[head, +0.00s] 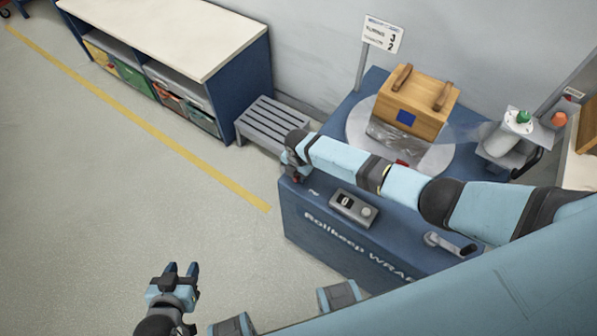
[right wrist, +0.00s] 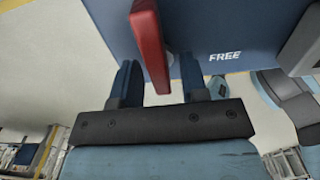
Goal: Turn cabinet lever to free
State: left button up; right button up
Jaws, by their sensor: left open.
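The red cabinet lever (right wrist: 150,45) shows in the right wrist view on the blue cabinet, left of a white "FREE" mark (right wrist: 224,56). My right gripper (right wrist: 160,80) is open, with the lever's lower end between its two fingers and a gap on each side; I cannot tell if a finger touches it. In the head view my right gripper (head: 293,172) is at the left corner of the blue cabinet (head: 335,250), and the arm mostly hides the lever. My left gripper (head: 181,269) is open and empty above the floor, left of the cabinet.
On the cabinet are a control box (head: 353,207), a grey handle (head: 445,243) and a turntable (head: 360,128) with a wooden crate (head: 416,103). A slatted grey bench (head: 270,122) and a shelf unit (head: 180,40) stand behind. The floor at left is clear.

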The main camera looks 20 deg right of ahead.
grip_shut()
jog(key=shift+m, duration=0.3)
jog(key=m+p, duration=0.2)
jog(key=m, duration=0.1)
jog(key=shift+r+m, duration=0.1)
jog(key=shift+m, duration=0.3)
jog(key=m+p, duration=0.2)
jog(key=m, duration=0.2)
jog(key=m+p, duration=0.1)
jog(key=m, duration=0.4)
jog(key=shift+s+p, duration=0.1)
jog(key=shift+p, duration=0.2)
jog(key=shift+m+p, duration=0.6)
jog(key=shift+m, duration=1.7)
jog(key=shift+o, duration=0.6)
grip_release()
